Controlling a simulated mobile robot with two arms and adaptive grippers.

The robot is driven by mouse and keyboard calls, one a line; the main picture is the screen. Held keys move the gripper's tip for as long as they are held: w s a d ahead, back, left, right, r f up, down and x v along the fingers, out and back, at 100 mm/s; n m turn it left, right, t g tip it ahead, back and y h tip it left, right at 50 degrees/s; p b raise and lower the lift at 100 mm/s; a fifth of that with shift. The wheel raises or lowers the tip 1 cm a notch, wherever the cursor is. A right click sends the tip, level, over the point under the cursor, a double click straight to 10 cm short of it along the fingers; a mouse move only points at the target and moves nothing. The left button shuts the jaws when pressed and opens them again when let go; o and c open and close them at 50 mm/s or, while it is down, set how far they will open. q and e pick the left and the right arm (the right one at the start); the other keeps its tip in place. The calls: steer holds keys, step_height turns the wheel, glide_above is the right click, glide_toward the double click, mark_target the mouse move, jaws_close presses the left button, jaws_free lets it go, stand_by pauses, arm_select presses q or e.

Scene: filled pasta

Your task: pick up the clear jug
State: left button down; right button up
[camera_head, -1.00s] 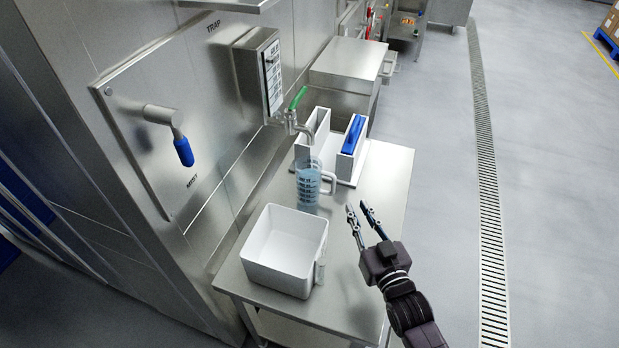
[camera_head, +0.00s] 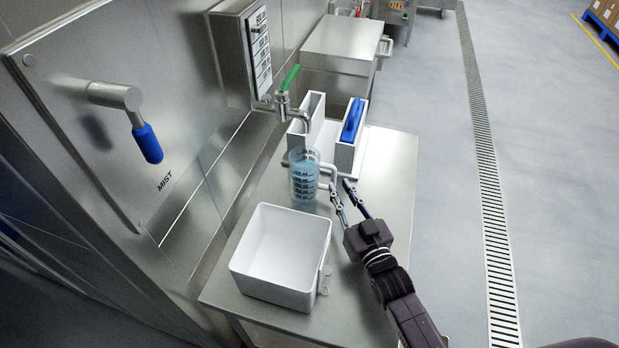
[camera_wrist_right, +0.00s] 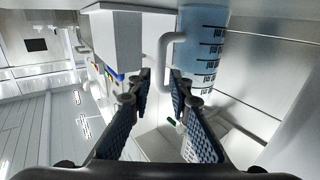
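The clear jug (camera_head: 304,178) stands upright on the steel table below the tap, with dark measuring marks, a bluish tint and a pale handle on its right side. My right gripper (camera_head: 342,187) is open and empty, its fingertips close to the handle at the jug's right. In the right wrist view the jug (camera_wrist_right: 204,45) is just beyond the right fingertip. There its handle (camera_wrist_right: 165,55) lies ahead of the gap between the open fingers (camera_wrist_right: 160,80); whether they touch it I cannot tell. My left gripper is not in view.
A white open bin (camera_head: 275,290) stands in front of the jug on the steel table (camera_head: 385,215). A green-handled tap (camera_head: 288,85) is above and behind the jug. A white holder with a blue item (camera_head: 352,122) stands behind the handle. The table's right side is clear.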

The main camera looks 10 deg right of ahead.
mark_target(335, 179)
steer(key=x, duration=0.5)
steer(key=shift+c, duration=0.6)
jaws_close()
steer(key=shift+r, duration=0.15)
